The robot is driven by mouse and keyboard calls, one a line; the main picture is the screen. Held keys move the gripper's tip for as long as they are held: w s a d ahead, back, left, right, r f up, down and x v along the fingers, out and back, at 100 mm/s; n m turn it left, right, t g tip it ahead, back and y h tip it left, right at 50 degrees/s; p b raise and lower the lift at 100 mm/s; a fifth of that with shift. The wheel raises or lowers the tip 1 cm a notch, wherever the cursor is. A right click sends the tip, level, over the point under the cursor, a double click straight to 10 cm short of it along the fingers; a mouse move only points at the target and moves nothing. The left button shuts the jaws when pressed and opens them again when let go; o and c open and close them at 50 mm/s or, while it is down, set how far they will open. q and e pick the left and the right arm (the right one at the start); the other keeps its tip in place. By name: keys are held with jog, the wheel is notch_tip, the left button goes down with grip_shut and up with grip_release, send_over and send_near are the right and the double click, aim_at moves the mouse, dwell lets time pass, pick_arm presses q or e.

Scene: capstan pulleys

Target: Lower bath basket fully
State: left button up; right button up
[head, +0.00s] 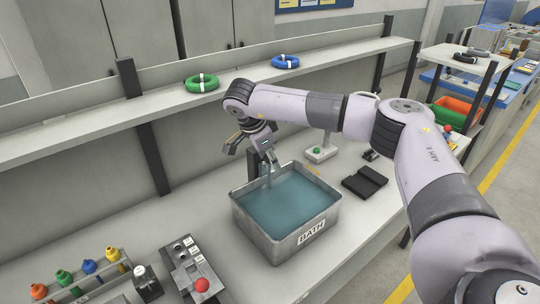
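A grey metal bath (243,222) labelled BATH stands on the workbench, filled with teal liquid (290,197). I cannot make out a basket in it; it may be under the liquid or hidden by my arm. A thin grey upright piece (268,174) rises at the bath's back left edge, just below my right gripper (264,156). My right arm reaches in from the right across the bench and points down there. The wrist hides much of the gripper, so I cannot tell whether its fingers are open, shut or touching the upright piece. My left gripper is not in view.
A shelf above the bench carries a green ring (202,83) and a blue ring (285,62). A control box with a red button (202,285) and several coloured bottles (88,267) stand front left. A green-button box (318,152) and black tray (364,182) lie right.

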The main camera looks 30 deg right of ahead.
notch_tip(320, 180, up, 8)
jog(key=p, duration=0.5)
jog(key=shift+w+r+p, duration=0.1)
jog(key=shift+p, duration=0.2)
jog(key=shift+a, duration=0.1)
